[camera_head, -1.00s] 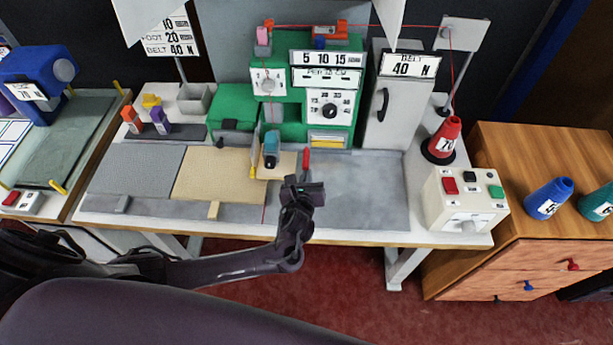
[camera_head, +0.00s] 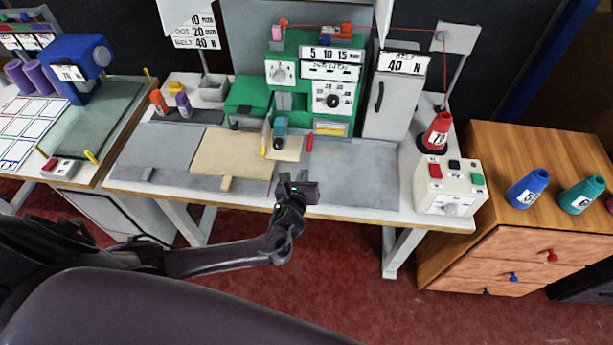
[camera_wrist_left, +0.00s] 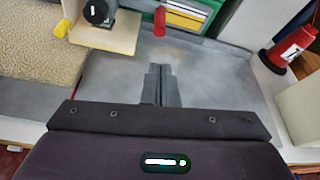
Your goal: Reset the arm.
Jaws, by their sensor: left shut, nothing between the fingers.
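My left gripper (camera_head: 298,183) is above the front part of the sewing table, in front of the green sewing machine (camera_head: 284,70). Its fingers (camera_wrist_left: 160,85) are shut and empty in the left wrist view, over the grey table surface. A red-handled piece (camera_head: 310,141) lies beyond the gripper and also shows in the left wrist view (camera_wrist_left: 160,20). A beige rug piece (camera_head: 232,153) lies left of the machine's foot (camera_head: 280,128). My right gripper is not in view.
A control box (camera_head: 449,186) with red and green buttons stands at the table's right front corner, near a red cone (camera_head: 437,130). A wooden cabinet (camera_head: 530,151) with cones is on the right. A blue machine (camera_head: 76,66) stands at left. Grey surface (camera_head: 358,172) right of my gripper is clear.

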